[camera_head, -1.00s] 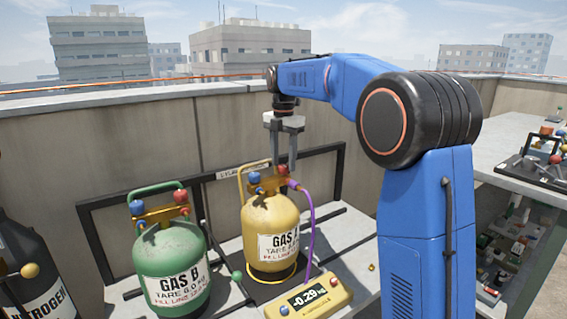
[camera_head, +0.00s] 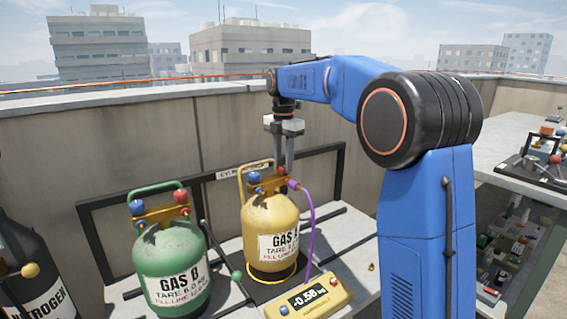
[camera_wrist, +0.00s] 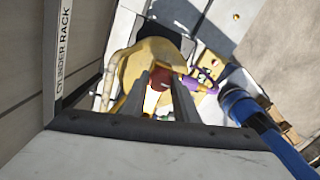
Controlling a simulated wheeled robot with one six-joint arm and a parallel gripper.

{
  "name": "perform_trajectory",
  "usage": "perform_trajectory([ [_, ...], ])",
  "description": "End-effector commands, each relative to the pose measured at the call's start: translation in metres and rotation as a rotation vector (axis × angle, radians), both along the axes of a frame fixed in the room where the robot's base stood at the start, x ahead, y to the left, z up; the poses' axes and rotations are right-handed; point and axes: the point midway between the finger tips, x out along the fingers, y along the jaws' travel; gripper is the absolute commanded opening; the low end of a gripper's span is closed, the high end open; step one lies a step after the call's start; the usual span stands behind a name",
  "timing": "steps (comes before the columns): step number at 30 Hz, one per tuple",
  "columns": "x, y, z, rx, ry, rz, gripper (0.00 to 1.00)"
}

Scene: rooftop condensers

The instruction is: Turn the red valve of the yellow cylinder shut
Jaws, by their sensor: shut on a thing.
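The yellow cylinder (camera_head: 268,218), labelled GAS A, stands upright with a blue valve (camera_head: 253,178) and a red valve on top. The red valve (camera_wrist: 159,80) shows between my fingers in the wrist view. My gripper (camera_head: 283,168) points straight down over the cylinder's top and is shut on the red valve. In the head view the fingers cover most of that valve. A purple hose (camera_head: 312,215) runs from the valve side down to the scale.
The scale display (camera_head: 312,297) reads about -0.58 kg. A green cylinder (camera_head: 165,255) labelled GAS B stands close on the left, with its own blue and red valves. A dark nitrogen cylinder (camera_head: 40,280) is far left. A rack rail and wall stand behind.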

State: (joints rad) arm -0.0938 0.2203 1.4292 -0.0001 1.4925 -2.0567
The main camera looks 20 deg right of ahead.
Motion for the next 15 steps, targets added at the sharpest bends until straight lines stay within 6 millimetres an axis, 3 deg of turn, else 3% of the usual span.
perform_trajectory([
  [15, 0.0001, -0.0001, 0.0005, 0.000, -0.001, -0.396, 0.05],
])
